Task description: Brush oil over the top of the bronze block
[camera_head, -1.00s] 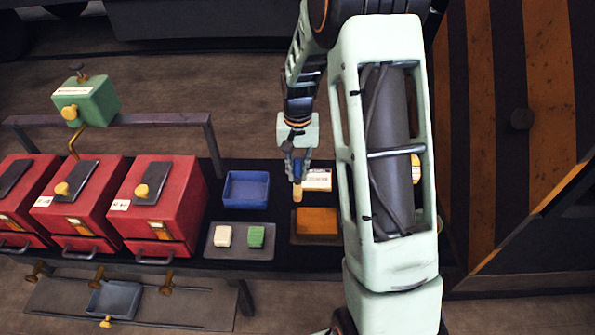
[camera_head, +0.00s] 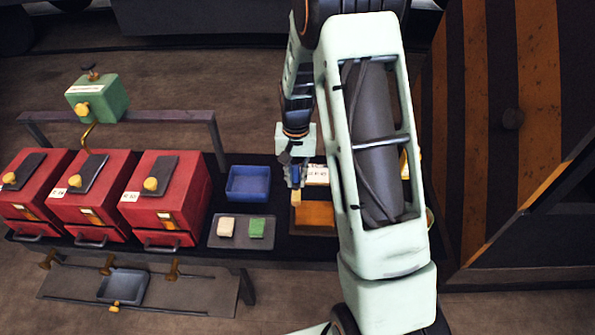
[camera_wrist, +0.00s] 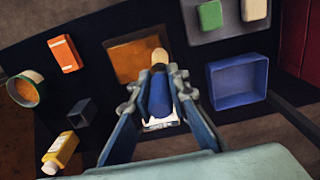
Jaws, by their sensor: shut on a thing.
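The bronze block (camera_head: 316,215) is a flat, square, orange-brown piece on the dark bench, partly covered by my arm in the head view. It also shows in the wrist view (camera_wrist: 132,62). My gripper (camera_head: 295,176) is shut on a brush with a blue handle (camera_wrist: 159,98) and a tan tip. The brush points down, and its tip (camera_head: 296,198) overlaps the block's upper left part in the head view. In the wrist view the tip overlaps the block's edge nearest the gripper. I cannot tell whether they touch.
A blue tray (camera_head: 248,198) and a grey tray (camera_head: 242,244) with cream and green pieces lie left of the block. In the wrist view, a round tin (camera_wrist: 37,76), an orange box (camera_wrist: 65,53), a dark cube (camera_wrist: 81,112) and a yellow bottle (camera_wrist: 61,150) stand at left.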

